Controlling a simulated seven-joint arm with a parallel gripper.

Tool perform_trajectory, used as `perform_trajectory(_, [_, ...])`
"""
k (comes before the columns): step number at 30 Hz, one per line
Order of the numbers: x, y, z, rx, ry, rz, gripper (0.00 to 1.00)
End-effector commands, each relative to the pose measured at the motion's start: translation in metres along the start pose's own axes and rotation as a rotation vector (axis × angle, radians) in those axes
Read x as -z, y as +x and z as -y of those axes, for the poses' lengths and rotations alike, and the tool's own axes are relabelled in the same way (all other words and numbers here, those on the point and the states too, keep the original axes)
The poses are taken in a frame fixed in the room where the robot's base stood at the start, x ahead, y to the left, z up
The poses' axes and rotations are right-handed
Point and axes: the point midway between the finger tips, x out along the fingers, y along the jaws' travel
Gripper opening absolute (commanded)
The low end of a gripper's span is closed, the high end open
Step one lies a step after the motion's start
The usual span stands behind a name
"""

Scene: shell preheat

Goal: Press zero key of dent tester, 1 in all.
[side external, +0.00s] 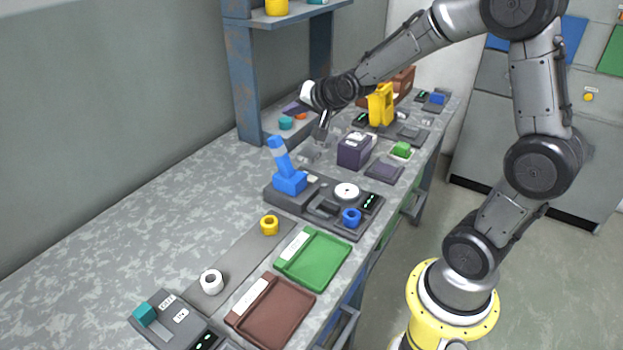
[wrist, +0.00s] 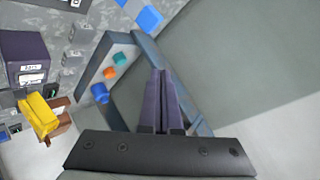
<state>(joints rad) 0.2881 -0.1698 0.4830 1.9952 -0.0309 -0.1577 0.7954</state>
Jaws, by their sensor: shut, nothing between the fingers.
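No label that I can read names the dent tester. One candidate is the dark grey device (side external: 258,196) in mid-table, with a tilted blue post (side external: 281,158), a white disc (side external: 346,191) and a small green-lit display. Another is the grey device (side external: 165,307) at the front left, with a teal block, two pale labelled keys (side external: 181,315) and a green-lit display; the key lettering is too small to read surely. My gripper (side external: 293,109) is shut and empty, high over the back of the table near the shelf, apart from both. Its fingers (wrist: 161,82) show together in the wrist view.
A blue-grey shelf (side external: 240,80) stands close behind my gripper. A dark purple box (side external: 354,150) and yellow device (side external: 380,104) stand toward the far end. Green (side external: 313,260) and brown (side external: 270,312) trays lie at the front. The table's left part is clear.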

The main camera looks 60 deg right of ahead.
Motion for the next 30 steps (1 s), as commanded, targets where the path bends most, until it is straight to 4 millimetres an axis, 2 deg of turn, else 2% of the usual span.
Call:
perform_trajectory(1, [-0.001,0.019,-0.019,-0.033,0.026,0.003,0.00])
perform_trajectory(4, [-0.004,0.044,-0.049,-0.084,0.057,0.010,0.00])
perform_trajectory(9, [-0.017,0.066,-0.093,-0.167,0.085,0.046,0.00])
perform_trajectory(12, [-0.022,0.071,-0.108,-0.196,0.097,0.058,0.00])
perform_trajectory(17, [-0.021,0.072,-0.118,-0.214,0.107,0.059,0.00])
perform_trajectory(30, [-0.024,0.074,-0.121,-0.214,0.106,0.059,0.00])
